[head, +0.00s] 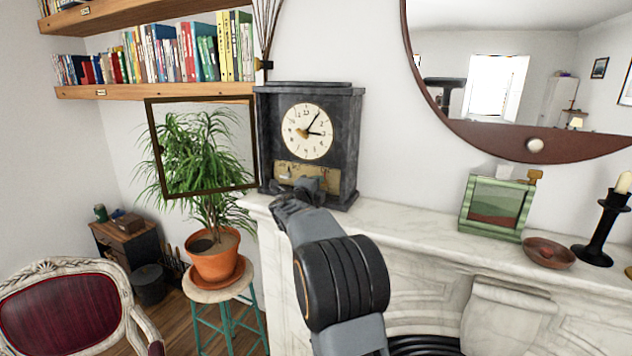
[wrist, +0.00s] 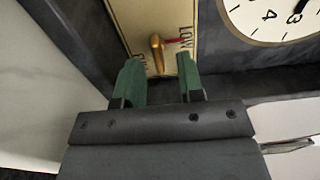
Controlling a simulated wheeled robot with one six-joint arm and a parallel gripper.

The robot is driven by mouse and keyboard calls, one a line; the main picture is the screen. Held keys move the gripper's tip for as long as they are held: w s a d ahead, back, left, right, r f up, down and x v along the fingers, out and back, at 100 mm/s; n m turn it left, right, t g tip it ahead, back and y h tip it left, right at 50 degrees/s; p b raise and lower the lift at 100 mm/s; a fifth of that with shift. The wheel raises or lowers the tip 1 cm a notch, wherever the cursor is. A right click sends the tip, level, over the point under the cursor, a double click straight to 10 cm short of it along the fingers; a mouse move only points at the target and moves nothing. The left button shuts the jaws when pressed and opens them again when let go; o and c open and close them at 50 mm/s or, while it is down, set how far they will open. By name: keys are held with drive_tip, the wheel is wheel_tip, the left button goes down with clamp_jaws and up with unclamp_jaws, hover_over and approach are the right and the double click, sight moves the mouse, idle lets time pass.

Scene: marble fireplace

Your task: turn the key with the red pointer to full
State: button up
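The dark mantel clock (head: 352,150) stands on the marble shelf with its glazed door (head: 256,150) swung open to the left. Its cream lower plate (head: 284,170) sits below the dial and shows close up in the wrist view (wrist: 122,22). A brass key (wrist: 157,52) stands out from the plate. The red pointer (wrist: 175,40) beside it points at the word LOW. A second label (wrist: 140,62) is partly hidden by a finger. My gripper (wrist: 159,68) is open, with one green finger on each side of the key's end; contact cannot be told. In the head view my gripper (head: 308,184) is before the plate.
The marble mantel shelf (head: 400,222) runs to the right. It holds a green picture frame (head: 497,205), a brown bowl (head: 548,253) and a black candlestick (head: 603,230). A potted plant (head: 215,262) on a stool stands left, behind the open door.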

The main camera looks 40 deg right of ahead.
drive_tip(key=shift+x, duration=1.25)
drive_tip(key=shift+c, duration=0.5)
clamp_jaws()
